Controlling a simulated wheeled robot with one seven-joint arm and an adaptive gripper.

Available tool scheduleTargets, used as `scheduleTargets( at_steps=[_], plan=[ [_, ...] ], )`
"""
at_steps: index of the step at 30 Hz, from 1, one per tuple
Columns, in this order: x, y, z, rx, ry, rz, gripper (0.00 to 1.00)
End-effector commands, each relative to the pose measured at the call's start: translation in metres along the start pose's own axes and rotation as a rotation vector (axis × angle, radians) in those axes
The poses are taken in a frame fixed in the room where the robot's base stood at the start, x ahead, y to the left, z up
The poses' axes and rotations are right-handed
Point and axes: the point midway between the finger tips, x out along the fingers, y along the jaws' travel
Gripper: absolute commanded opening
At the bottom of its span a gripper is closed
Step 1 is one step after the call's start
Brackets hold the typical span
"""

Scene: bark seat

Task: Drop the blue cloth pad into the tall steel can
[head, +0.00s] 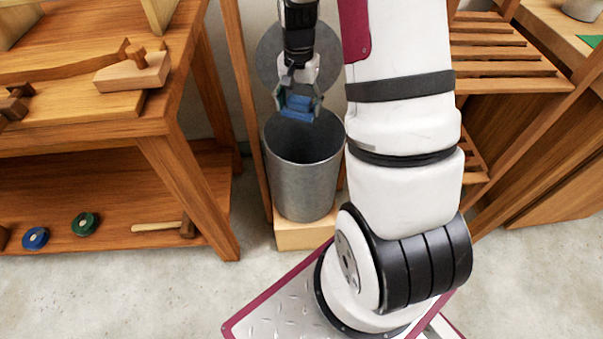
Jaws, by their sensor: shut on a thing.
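The blue cloth pad (296,108) is held between the fingers of my gripper (298,98). My gripper points down and is shut on the pad. In the head view the pad appears over the mouth of the tall steel can (305,185), near its far rim; its exact height above the rim is hard to tell. The can stands upright with its mouth open, and its inside looks dark. My arm hides part of the can's right side.
The can stands on a pale wooden block (300,235) between wooden posts. A round grey lid-like disc (268,62) is behind my gripper. A wooden workbench (150,122) is at left, with a mallet (160,227) on its lower shelf. A slatted wooden rack (495,55) is at right.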

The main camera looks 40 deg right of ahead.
Motion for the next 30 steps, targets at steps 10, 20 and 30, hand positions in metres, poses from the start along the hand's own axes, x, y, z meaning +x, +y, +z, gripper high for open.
scheduleTargets(
  at_steps=[10,20,30],
  plan=[
    [0.021,0.018,-0.018,0.131,0.001,0.0,0.44],
    [0.055,0.018,-0.018,0.128,0.0,0.001,0.44],
    [0.075,0.018,-0.018,0.127,0.001,0.0,0.44]
  ],
)
